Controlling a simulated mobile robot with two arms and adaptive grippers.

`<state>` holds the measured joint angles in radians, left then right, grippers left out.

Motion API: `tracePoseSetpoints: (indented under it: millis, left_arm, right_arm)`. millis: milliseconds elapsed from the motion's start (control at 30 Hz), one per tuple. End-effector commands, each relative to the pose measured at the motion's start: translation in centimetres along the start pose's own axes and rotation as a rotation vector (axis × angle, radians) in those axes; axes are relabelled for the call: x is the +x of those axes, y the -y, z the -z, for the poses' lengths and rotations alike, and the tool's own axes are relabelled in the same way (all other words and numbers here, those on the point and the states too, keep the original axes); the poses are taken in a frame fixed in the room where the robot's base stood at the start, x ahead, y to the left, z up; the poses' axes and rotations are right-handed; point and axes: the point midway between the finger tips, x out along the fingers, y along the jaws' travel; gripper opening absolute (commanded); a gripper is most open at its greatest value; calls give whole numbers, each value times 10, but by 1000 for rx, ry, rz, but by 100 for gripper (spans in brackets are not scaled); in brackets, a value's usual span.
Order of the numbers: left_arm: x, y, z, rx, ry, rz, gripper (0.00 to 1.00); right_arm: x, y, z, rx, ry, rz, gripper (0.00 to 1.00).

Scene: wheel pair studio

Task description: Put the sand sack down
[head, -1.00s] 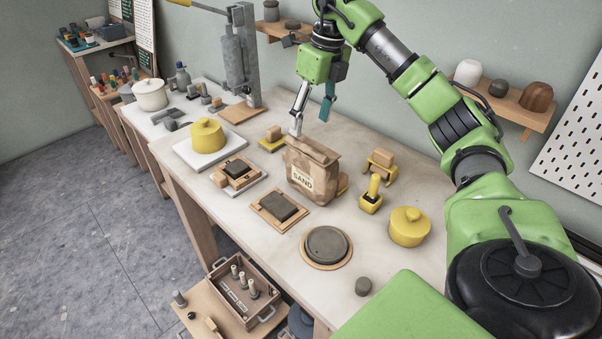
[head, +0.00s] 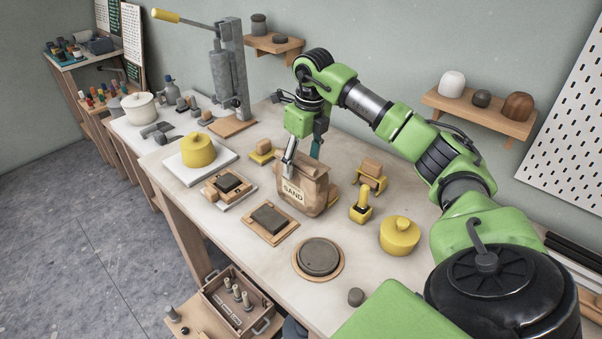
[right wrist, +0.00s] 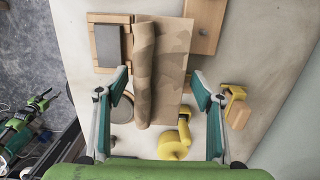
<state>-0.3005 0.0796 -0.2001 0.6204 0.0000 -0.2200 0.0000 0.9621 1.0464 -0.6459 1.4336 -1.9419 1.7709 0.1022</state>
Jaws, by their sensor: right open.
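The sand sack (head: 302,186) is a brown paper bag with a "SAND" label, standing upright on the pale workbench (head: 350,269). My right gripper (head: 303,153) points down at the top of the sack and is open. In the right wrist view, the sack's folded top (right wrist: 158,75) lies between the two spread teal fingers of the gripper (right wrist: 162,92), with gaps at both sides. In the head view one finger is in front of the sack and the other is partly hidden behind it.
Around the sack are a grey block on a wooden board (head: 270,219), a yellow-handled tool (head: 361,206), a wooden piece in a yellow holder (head: 370,175), a round grey disc (head: 318,257) and a yellow lidded pot (head: 399,235). A lever press (head: 233,70) stands behind left.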

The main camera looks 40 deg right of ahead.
Motion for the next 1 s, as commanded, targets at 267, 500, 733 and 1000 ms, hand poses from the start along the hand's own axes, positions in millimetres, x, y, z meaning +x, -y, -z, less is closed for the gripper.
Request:
tracePoseSetpoints:
  millis: [267,500,733,1000]
  left_arm:
    - [-11,0,1,0,0,0,40]
    - [-11,0,1,0,-1,0,40]
    - [-11,1,1,0,0,1,40]
    - [-10,1,1,0,0,1,40]
  right_arm:
    - [27,0,0,0,0,0,61]
    - [28,0,0,0,1,0,53]
    - [28,0,0,0,0,0,0]
    - [27,0,-1,0,4,0,0]
